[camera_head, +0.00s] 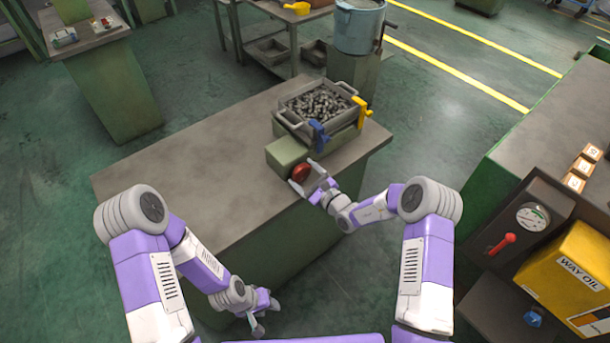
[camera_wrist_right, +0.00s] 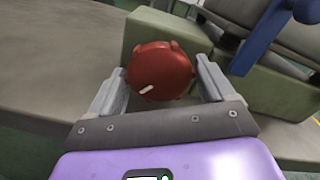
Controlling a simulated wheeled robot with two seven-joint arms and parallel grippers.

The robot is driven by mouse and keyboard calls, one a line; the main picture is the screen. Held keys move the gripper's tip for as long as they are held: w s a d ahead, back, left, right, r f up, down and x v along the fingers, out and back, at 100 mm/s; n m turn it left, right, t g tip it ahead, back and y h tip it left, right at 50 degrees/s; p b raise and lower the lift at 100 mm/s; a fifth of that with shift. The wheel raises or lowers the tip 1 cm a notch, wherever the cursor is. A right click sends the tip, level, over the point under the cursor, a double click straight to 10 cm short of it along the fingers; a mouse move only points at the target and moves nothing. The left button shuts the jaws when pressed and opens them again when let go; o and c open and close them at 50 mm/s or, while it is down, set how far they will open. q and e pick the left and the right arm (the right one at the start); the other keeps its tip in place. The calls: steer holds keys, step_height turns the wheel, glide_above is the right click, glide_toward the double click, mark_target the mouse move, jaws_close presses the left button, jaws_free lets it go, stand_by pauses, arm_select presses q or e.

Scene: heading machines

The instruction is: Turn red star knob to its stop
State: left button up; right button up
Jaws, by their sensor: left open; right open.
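The red star knob (camera_head: 300,173) sits on the front face of a green block (camera_head: 287,151) at the bench's right part. In the right wrist view the knob (camera_wrist_right: 160,72) is round with small lobes and a short white mark pointing lower left. My right gripper (camera_head: 309,178) is open, with one finger on each side of the knob; its fingers (camera_wrist_right: 160,88) also show in the wrist view. I cannot tell whether they touch it. My left gripper (camera_head: 262,318) is open and empty, low beside the bench's front side.
A metal bin of small parts (camera_head: 318,103) stands behind the knob, with a blue clamp handle (camera_head: 320,136) and a yellow one (camera_head: 361,106) beside it. The grey bench top (camera_head: 190,165) is clear to the left. A yellow oil can (camera_head: 572,278) stands at the right.

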steer(key=c, duration=0.8)
steer(key=shift+o, duration=0.2)
steer(key=shift+m, duration=0.3)
steer(key=shift+m, duration=1.2)
steer(key=shift+m+p, duration=0.75)
steer(key=shift+m, duration=1.15)
steer(key=o, duration=0.8)
steer(key=shift+c, duration=0.2)
